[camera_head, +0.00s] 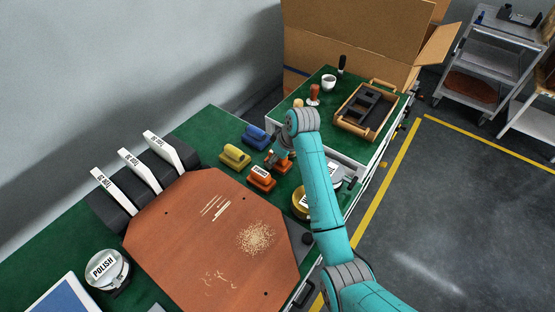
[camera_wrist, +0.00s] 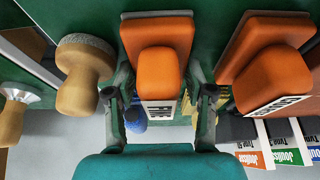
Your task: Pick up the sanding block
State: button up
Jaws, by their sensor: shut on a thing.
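An orange sanding block (camera_wrist: 157,72) with a white label, apparently reading FINE, sits between the two fingers of my gripper (camera_wrist: 163,98) in the wrist view. The fingers are shut on its sides. In the head view my gripper (camera_head: 281,157) is over the green bench top, largely hidden by my arm, with a bit of orange showing under it. A second orange block (camera_head: 261,178) with a white label lies just beside it, lower left. It also shows at the right in the wrist view (camera_wrist: 272,78). I cannot tell whether the held block is clear of the bench.
A yellow block (camera_head: 234,155) and a blue block (camera_head: 255,136) lie to the left. A brown panel (camera_head: 190,245) fills the front of the bench. A yellow round tin (camera_head: 300,203) is near my arm. A wooden tray (camera_head: 383,127) stands farther back.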

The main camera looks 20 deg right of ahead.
jog(key=shift+r, duration=0.1)
notch_tip(320, 180, up, 10)
jog(key=shift+f, duration=0.1)
dwell(0.3)
